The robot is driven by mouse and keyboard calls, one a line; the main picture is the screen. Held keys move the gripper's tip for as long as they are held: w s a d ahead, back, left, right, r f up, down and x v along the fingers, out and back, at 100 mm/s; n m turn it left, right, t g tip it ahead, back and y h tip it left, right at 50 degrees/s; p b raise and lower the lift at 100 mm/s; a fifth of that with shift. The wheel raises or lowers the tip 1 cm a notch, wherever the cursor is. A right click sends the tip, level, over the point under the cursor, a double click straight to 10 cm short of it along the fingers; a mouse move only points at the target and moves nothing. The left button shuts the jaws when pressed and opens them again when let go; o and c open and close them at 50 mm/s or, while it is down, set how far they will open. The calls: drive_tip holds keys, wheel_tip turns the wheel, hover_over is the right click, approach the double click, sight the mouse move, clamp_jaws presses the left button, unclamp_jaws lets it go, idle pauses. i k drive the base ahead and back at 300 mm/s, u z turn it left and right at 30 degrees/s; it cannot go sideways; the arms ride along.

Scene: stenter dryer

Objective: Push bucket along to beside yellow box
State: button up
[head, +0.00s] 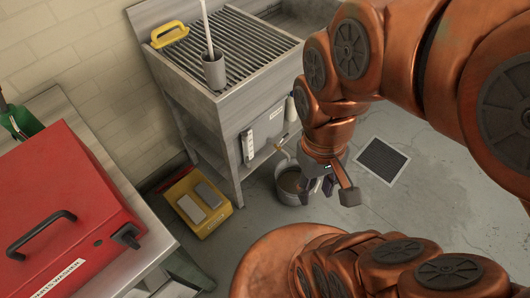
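A grey metal bucket (283,184) stands on the floor below the right end of the slatted sink unit. A yellow box (198,206) with grey blocks in it sits on the floor to the left of the bucket, with bare floor between them. My gripper (327,191) is at the bucket's right side, pointing down. Its dark fingers are spread apart and it looks empty. It hides the bucket's right part, and I cannot tell whether it touches the bucket.
The sink unit (232,96) stands against the wall, one leg between box and bucket. A red case (62,215) lies on a bench at left. A floor drain (382,160) is at right. A grey cup (214,72) and a yellow-handled brush (170,35) are on the unit.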

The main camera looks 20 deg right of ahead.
sight(286, 174)
drive_tip(key=k, duration=1.05)
drive_tip(key=u, duration=0.4)
